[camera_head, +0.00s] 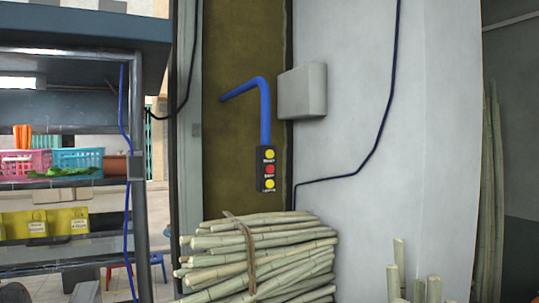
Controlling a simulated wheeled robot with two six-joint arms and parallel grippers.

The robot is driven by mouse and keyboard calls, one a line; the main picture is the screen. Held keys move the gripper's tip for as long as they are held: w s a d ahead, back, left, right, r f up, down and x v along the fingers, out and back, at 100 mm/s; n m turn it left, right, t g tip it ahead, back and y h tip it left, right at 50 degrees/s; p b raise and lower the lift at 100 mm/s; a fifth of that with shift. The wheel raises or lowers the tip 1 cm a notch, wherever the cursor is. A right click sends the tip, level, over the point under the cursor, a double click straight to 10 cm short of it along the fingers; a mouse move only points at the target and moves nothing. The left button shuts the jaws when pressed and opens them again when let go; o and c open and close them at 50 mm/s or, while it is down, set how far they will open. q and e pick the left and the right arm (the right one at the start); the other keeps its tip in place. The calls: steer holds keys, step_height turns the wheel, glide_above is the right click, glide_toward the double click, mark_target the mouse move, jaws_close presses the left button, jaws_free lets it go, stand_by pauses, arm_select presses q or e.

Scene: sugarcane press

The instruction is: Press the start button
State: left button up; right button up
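A small black control box (260,170) hangs at the lower end of a bent blue pipe (265,110), in front of a brown panel near the middle of the view. It has a yellow upper button (269,155), a red middle button (268,169) and a yellow lower button (268,184). Small labels sit under the buttons, too blurred to read, so I cannot tell which is the start button. Neither of my grippers is in view.
A tied bundle of cane (290,250) is piled below the control box. A grey box (303,91) is on the white wall. At left a shelf unit holds a pink basket (27,162) and a blue basket (78,158). More cane stalks (399,268) stand at lower right.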

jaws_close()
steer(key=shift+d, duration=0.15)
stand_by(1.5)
